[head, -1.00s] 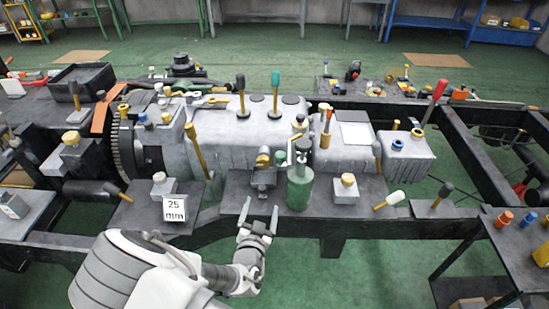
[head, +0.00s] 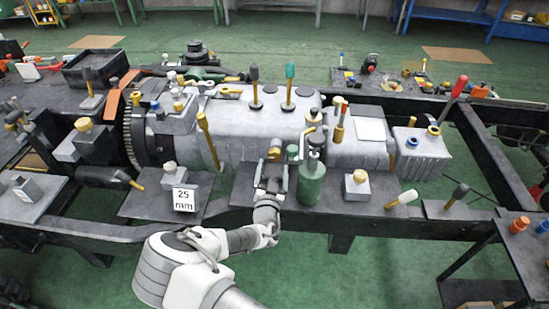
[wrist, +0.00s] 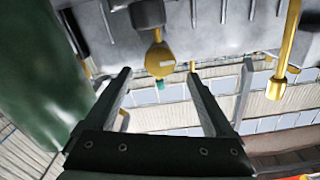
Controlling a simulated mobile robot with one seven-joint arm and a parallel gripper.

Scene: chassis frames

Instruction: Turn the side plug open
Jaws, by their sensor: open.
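The side plug is likely the yellow hexagonal piece on the side of the grey casing. It shows in the head view (head: 274,153) and in the wrist view (wrist: 160,60), where it sits below a dark round fitting. My gripper (head: 271,174) is open and empty, close in front of the casing side, with the plug just beyond the fingertips. In the wrist view my gripper (wrist: 160,76) has its fingers spread, and the plug appears between and slightly above the tips. I see no contact. The grey casing (head: 225,125) lies along the black frame.
A green bottle (head: 311,185) stands close to the right of my gripper and fills the left of the wrist view (wrist: 45,80). A yellow-handled lever (head: 208,140) leans to the left. A "25 mm" block (head: 184,199) and a yellow-topped block (head: 356,188) stand on the front ledge.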

